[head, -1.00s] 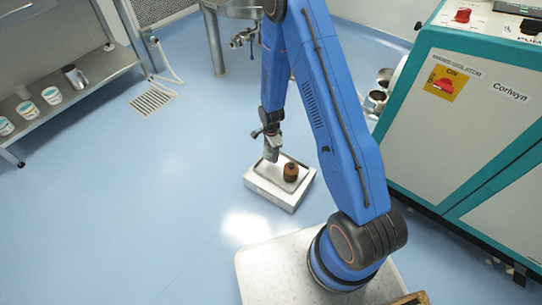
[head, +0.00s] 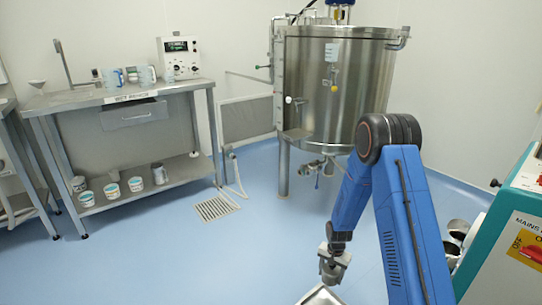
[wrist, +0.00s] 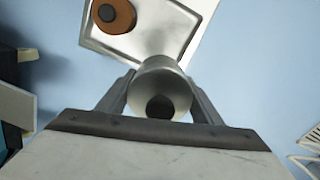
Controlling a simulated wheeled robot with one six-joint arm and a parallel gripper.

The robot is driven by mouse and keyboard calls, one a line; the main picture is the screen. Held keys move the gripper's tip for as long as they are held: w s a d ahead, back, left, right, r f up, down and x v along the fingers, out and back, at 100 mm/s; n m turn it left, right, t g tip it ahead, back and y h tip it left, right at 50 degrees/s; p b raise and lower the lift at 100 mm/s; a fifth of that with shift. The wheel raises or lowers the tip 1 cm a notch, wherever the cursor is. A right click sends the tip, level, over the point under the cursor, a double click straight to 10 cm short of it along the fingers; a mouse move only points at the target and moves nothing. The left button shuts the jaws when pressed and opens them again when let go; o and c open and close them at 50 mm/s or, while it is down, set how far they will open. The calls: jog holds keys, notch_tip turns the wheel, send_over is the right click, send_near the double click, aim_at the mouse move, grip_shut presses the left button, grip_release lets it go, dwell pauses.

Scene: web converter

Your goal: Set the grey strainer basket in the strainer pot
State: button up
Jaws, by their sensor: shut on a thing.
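My gripper (wrist: 160,98) is shut on a grey metal cup-shaped piece, which I take to be the strainer basket (wrist: 172,75). Its round top has a dark centre facing the wrist camera. In the head view, my gripper (head: 333,262) is low in the picture, with the grey piece (head: 330,274) between its fingers, above or beside a pale tray (head: 318,297). I cannot tell how far it is from the tray. Metal vessels (head: 457,232) stand by the teal cabinet at right; I cannot tell whether one is the strainer pot.
A brown round piece with a dark centre (wrist: 113,15) lies in the tray (wrist: 200,8). A large steel tank (head: 335,95) on legs, with a valve (head: 318,166) below, stands at the back. A bench (head: 125,97) is at left, the teal cabinet (head: 520,200) at right.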

jog(key=w+d+r+n, duration=0.1)
jog(key=n, duration=0.1)
jog(key=w+d+r+n, duration=0.1)
jog(key=n, duration=0.1)
jog(key=shift+w+d+r+n, duration=0.3)
jog(key=shift+r+n, duration=0.1)
jog(key=shift+n, duration=0.35)
jog(key=shift+w+d+r+n, duration=0.2)
jog(key=shift+d+r+n, duration=0.15)
jog(key=shift+n, duration=0.4)
